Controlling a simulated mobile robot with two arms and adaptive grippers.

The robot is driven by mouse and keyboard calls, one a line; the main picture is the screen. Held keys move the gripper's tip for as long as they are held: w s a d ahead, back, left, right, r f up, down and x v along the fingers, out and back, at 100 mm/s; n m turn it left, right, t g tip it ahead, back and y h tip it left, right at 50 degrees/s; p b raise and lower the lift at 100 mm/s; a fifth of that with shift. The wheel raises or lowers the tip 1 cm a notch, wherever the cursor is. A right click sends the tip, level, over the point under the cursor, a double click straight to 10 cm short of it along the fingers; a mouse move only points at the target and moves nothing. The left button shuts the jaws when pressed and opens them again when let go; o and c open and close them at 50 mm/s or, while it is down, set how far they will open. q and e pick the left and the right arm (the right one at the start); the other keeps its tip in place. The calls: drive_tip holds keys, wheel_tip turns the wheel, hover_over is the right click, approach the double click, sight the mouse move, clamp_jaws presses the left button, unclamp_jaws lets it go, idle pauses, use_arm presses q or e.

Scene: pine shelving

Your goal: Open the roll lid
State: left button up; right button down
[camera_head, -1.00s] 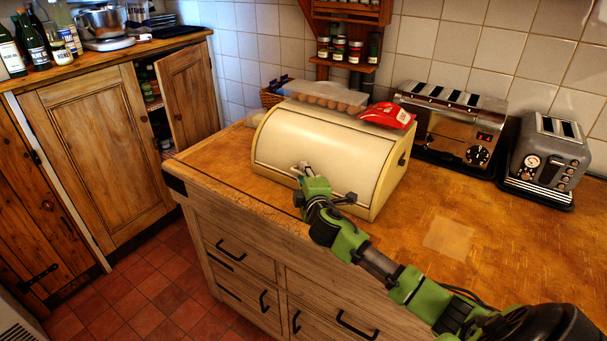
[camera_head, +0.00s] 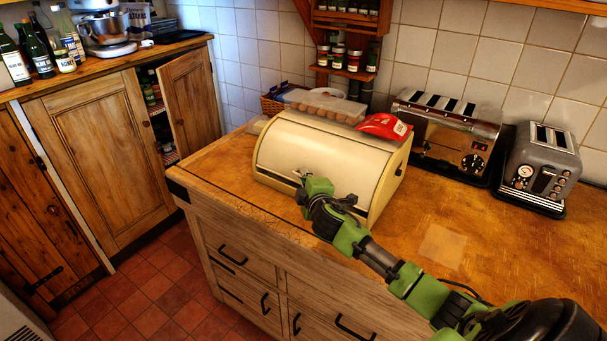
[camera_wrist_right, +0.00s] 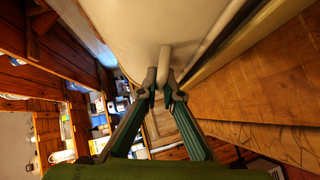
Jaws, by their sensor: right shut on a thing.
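The cream bread box (camera_head: 398,168) stands on the wooden counter, and its curved roll lid (camera_head: 320,145) is down, covering the front. My right gripper (camera_head: 302,178) is at the lower front of the lid. In the right wrist view, the gripper (camera_wrist_right: 164,86) is shut on the lid's small handle (camera_wrist_right: 164,58), which sticks out from the cream surface between the fingertips. In the head view my fingers and hand mostly hide the handle. My left gripper is in neither view.
A chrome toaster (camera_head: 445,135) and a grey toaster (camera_head: 541,165) stand to the right. The counter (camera_head: 490,245) in front of them is clear.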

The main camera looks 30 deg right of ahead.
sight(308, 151)
drive_tip(key=d+r+p, duration=0.1)
drive_tip(key=w+d+r+p, duration=0.1)
drive_tip(key=r, duration=0.1)
drive_tip(key=d+r+p, duration=0.1)
drive_tip(key=r, duration=0.1)
drive_tip(key=shift+w+r, duration=0.15)
drive_tip(key=shift+r, duration=0.1)
drive_tip(key=shift+w+d+r+p, duration=0.1)
drive_tip(key=shift+d+r+p, duration=0.05)
drive_tip(key=shift+d+p, duration=0.15)
drive_tip(key=c, duration=2.2)
unclamp_jaws()
drive_tip(key=shift+a, duration=0.15)
drive_tip(key=shift+s+f, duration=0.2)
drive_tip(key=shift+f, duration=0.05)
drive_tip(key=v, duration=1.2)
drive_tip(key=shift+w+r, duration=0.1)
drive_tip(key=shift+r, duration=0.1)
